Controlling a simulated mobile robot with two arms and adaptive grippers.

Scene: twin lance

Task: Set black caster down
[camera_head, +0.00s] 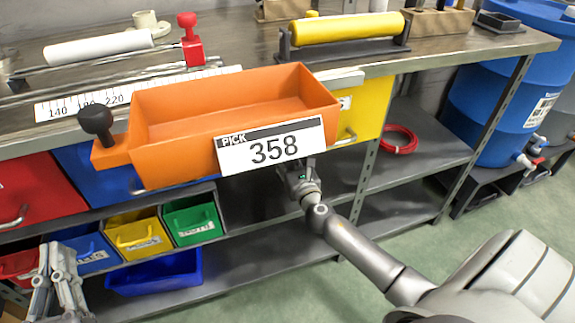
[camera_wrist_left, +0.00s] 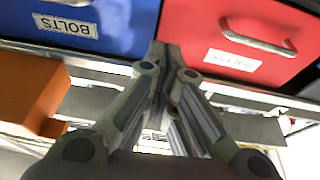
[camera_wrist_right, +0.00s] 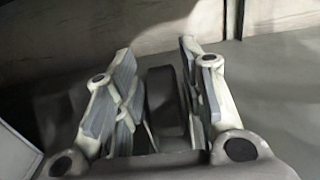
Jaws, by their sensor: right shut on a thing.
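My right gripper (camera_wrist_right: 165,95) is shut on a dark, rounded thing, the black caster (camera_wrist_right: 165,105), which stands between the finger pads in the right wrist view. In the head view my right gripper (camera_head: 297,175) reaches in under the workbench front edge, partly hidden by the orange tray's label, and the caster cannot be made out there. My left gripper (camera_head: 58,262) is low at the left in front of the bins. Its fingertips meet in the left wrist view (camera_wrist_left: 165,70), with nothing seen between them.
An orange tray (camera_head: 160,167) with a black knob (camera_head: 97,120) and a "PICK 358" label blocks the view of the bench edge. The benchtop (camera_head: 225,45) carries a white roller and a yellow roller (camera_head: 345,28). Coloured bins and a red cable coil (camera_head: 398,139) sit below.

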